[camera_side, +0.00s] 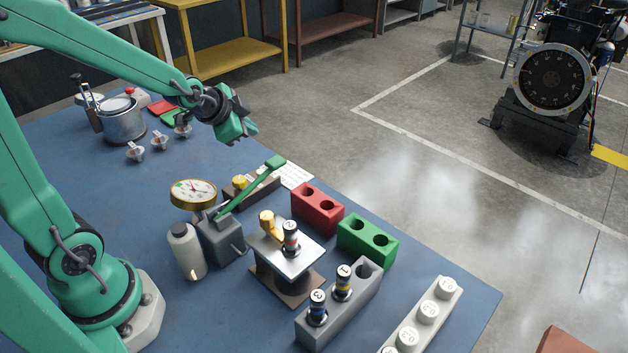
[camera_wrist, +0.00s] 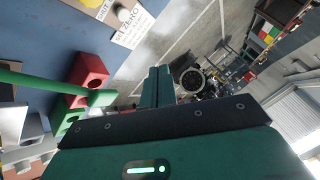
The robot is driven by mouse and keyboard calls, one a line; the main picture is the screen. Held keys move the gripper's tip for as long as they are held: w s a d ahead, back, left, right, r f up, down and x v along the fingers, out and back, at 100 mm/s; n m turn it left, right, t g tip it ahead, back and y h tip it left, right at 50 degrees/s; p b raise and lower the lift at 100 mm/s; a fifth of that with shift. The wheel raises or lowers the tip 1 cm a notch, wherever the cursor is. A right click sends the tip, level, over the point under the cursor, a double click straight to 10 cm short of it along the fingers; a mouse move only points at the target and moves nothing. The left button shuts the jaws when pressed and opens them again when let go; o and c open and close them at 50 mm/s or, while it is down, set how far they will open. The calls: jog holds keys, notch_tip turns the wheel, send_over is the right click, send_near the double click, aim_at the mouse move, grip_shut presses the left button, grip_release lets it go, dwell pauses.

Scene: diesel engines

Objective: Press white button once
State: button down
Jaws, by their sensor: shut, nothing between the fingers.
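In the side view the card (camera_side: 295,176) lies by a dark brown box (camera_side: 264,188) with a yellow knob (camera_side: 239,181); the button cannot be made out there, and the green lever (camera_side: 250,187) crosses in front of the box. My gripper (camera_side: 250,135) is shut and empty, raised above the far side of the blue table, apart from the box. Its fingers (camera_wrist: 158,86) also show together in the wrist view.
A gauge (camera_side: 193,193) on a grey pump stands nearer my base. A metal pot (camera_side: 122,120) stands far left.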

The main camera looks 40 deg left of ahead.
aim_at(261, 172)
jog(key=shift+w+a+f+m+t, duration=0.3)
jog(key=shift+w+a+f+m, duration=0.2)
jog(key=shift+w+a+f, duration=0.35)
jog(key=shift+d+f, duration=0.1)
jog(key=shift+f, duration=0.05)
jog(key=shift+f, duration=4.3)
jog(key=shift+f, duration=0.15)
jog(key=shift+d+f, duration=0.15)
jog(key=shift+f, duration=0.15)
jog(key=shift+f, duration=0.5)
jog(key=shift+r, duration=0.95)
